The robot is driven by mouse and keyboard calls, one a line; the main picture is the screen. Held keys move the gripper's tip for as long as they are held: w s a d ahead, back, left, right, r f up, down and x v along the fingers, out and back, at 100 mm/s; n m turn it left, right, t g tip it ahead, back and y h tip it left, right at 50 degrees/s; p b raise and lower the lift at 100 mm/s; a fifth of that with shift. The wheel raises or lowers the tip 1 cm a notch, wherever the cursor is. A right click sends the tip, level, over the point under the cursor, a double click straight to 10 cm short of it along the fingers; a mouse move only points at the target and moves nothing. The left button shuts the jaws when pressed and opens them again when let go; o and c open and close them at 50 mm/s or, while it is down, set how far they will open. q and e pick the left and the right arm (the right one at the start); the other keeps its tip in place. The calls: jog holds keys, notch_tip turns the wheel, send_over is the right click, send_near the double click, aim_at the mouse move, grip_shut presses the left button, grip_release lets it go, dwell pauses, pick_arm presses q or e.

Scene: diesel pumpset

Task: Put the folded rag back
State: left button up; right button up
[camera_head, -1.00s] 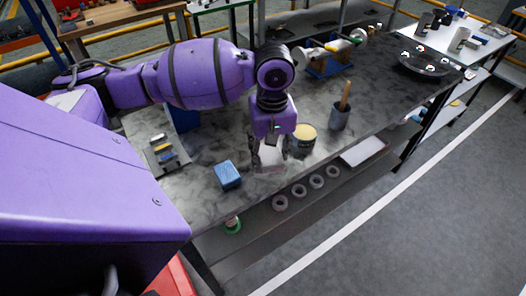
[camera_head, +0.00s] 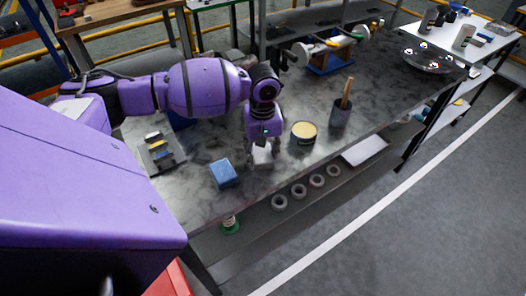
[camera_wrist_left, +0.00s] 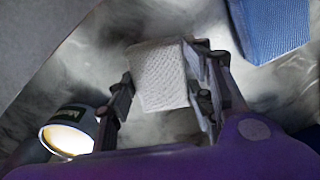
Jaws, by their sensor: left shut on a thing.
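A white folded rag (camera_wrist_left: 158,76) is between the two fingers of my left gripper (camera_wrist_left: 158,98) in the left wrist view. In the head view the rag (camera_head: 262,155) is a small pale shape at the gripper's tips (camera_head: 262,150), over the front part of the dark marbled bench. The gripper is shut on it. I cannot tell whether the rag touches the bench top. A blue folded cloth or block (camera_head: 223,173) lies just left of it, apart from it; it also shows at the upper right in the left wrist view (camera_wrist_left: 272,25). My right gripper is not in view.
A round tin with a pale yellow top (camera_head: 304,132) stands right of the gripper. A dark cup with a wooden handle (camera_head: 340,113) is farther right. A grey tray of small parts (camera_head: 160,155) lies left. Several rings (camera_head: 299,190) sit on the lower shelf. Bench top (camera_head: 385,80) is clear toward the right.

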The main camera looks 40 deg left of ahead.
aim_at(263, 153)
pick_arm(q)
jog(key=o, duration=1)
notch_tip(263, 153, up, 12)
jog(key=shift+r+p, duration=0.1)
jog(key=shift+p, duration=0.4)
